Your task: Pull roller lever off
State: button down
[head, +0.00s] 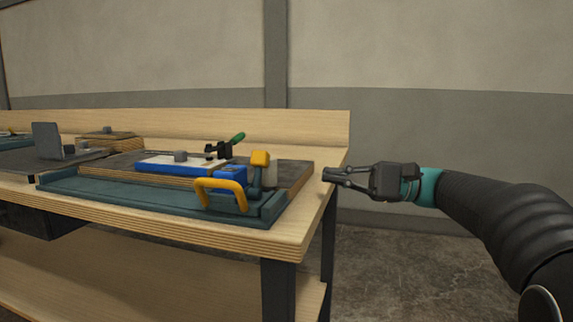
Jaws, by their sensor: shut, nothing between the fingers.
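A console on the wooden bench carries several handles, and I cannot tell from this view which is the roller lever. A green-handled lever (237,139) with a black clamp tilts up to the right at its back. A lever with a yellow block-shaped head (260,158) stands upright at the right, beside a pale cylinder (270,175). A yellow U-shaped handle (221,184) is at the front. My gripper (327,174) is shut and empty, just off the right end of the bench, pointing left and apart from all the levers.
A grey upright plate (46,139) and a wooden block (105,142) are farther left. The wooden bench (275,243) has a low back board. Open floor lies to its right.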

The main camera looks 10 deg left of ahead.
aim_at(281, 184)
jog(key=a, duration=0.3)
jog(key=s+a, duration=0.1)
jog(key=a, duration=0.2)
jog(key=a+r, duration=0.1)
jog(key=a, duration=0.3)
jog(key=shift+s+a+r, duration=0.1)
jog(key=shift+s, duration=0.2)
jog(key=shift+s+r, duration=0.3)
jog(key=shift+s, duration=0.3)
jog(key=shift+s+r, duration=0.3)
jog(key=shift+s, duration=0.25)
jog(key=shift+s+r, duration=0.3)
jog(key=shift+s, duration=0.25)
